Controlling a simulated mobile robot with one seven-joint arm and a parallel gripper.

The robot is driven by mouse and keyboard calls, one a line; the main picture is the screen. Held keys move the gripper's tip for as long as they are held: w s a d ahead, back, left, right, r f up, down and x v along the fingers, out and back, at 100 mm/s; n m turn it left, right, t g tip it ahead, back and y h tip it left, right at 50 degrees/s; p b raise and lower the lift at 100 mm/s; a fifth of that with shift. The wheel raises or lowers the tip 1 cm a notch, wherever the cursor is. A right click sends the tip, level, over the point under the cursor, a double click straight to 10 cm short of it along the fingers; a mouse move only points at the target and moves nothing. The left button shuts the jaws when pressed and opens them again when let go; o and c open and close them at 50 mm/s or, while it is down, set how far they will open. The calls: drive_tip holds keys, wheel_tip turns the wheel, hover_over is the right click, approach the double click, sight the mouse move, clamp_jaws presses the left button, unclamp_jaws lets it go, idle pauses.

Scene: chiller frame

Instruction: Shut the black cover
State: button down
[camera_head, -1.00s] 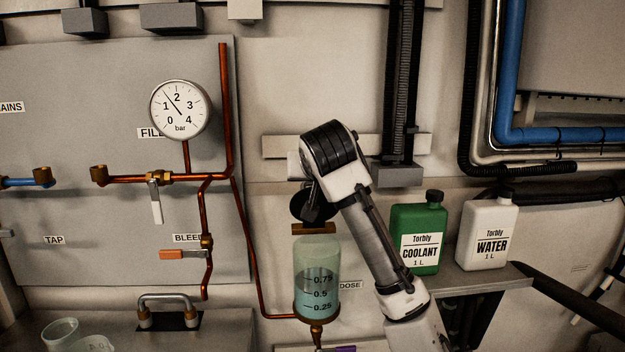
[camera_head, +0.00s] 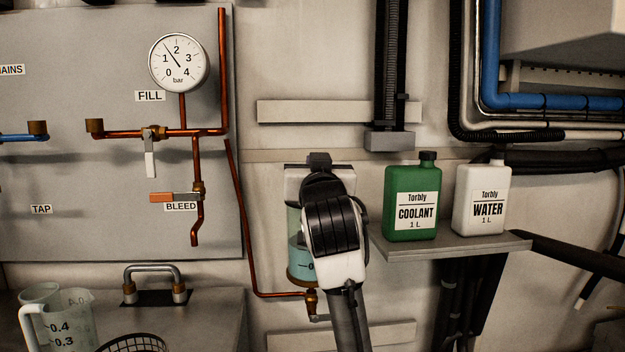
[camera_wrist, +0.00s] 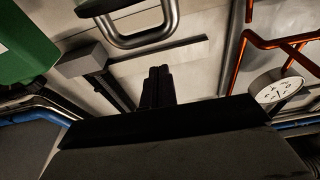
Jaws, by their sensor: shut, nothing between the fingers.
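In the head view my gripper (camera_head: 319,158) is in front of the wall, above the clear dosing vessel (camera_head: 299,262) with blue-green liquid. My wrist hides the top and right side of the vessel. I cannot tell whether the fingers touch anything. A broad dark surface fills the bottom of the wrist view; I cannot tell what it belongs to.
A green coolant bottle (camera_head: 412,203) and a white water bottle (camera_head: 482,200) stand on a shelf (camera_head: 455,247) right of my arm. Copper pipes (camera_head: 240,215) and a gauge (camera_head: 179,63) are left. A measuring jug (camera_head: 68,325) and a steel handle (camera_head: 154,277) are lower left.

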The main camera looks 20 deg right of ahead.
drive_tip(key=shift+s+a+f+t+h+b, duration=0.15)
drive_tip(key=shift+s+f+t+b, duration=0.25)
drive_tip(key=shift+f+b, duration=0.3)
drive_tip(key=shift+s+f+t+h+b, duration=0.1)
drive_tip(key=shift+s+f+t+b, duration=0.1)
drive_tip(key=shift+f+t+b, duration=0.4)
drive_tip(key=shift+s+a+f+t+h+b, duration=0.15)
drive_tip(key=shift+s+f+t+b, duration=0.15)
drive_tip(key=shift+f+b, duration=0.5)
drive_tip(key=shift+f, duration=0.15)
